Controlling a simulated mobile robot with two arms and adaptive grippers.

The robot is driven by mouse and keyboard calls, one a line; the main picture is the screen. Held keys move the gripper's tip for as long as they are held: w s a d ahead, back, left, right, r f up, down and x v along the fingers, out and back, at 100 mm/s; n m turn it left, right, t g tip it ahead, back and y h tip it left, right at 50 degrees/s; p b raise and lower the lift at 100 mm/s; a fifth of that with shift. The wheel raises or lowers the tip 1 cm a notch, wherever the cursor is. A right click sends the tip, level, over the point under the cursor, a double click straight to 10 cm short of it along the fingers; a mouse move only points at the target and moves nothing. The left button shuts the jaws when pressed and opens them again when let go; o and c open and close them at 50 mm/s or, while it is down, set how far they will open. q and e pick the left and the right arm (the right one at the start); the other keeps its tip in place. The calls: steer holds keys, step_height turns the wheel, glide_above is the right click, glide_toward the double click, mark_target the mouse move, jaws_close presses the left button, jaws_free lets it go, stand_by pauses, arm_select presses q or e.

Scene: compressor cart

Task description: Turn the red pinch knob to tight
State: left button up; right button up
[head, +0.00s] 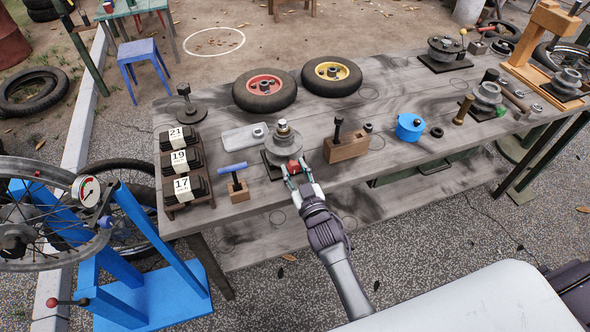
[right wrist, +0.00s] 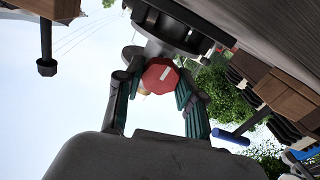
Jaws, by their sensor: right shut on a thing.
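The red pinch knob (head: 292,167) sits low on the front of a grey metal device (head: 284,146) with stacked discs on a dark base near the bench's front edge. In the right wrist view the knob (right wrist: 161,76) is a red, many-sided piece with a short white mark on its face. My right gripper (head: 293,174) reaches in from the front and is shut on the knob. In the right wrist view its fingers (right wrist: 158,88) stand on either side of the knob. Any tight marking is too small to tell. My left gripper is not in view.
A wooden block with a black-handled tool (head: 346,148) stands close to the right. A blue-handled tool in a small block (head: 238,188) and the numbered rack (head: 184,170) stand left. Two wheels (head: 264,90) lie behind. The blue pot (head: 410,127) is farther right.

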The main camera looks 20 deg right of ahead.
steer(key=shift+m, duration=0.3)
steer(key=m+p, duration=0.1)
steer(key=m, duration=0.2)
steer(key=m+p, duration=0.1)
steer(key=m, duration=0.8)
steer(key=shift+m, duration=0.3)
steer(key=shift+m+b, duration=0.4)
steer(key=shift+m, duration=1.6)
steer(key=shift+f, duration=0.1)
steer(key=o, duration=1.2)
steer(key=shift+d, duration=0.1)
steer(key=shift+c, duration=0.2)
steer(key=shift+s, duration=0.1)
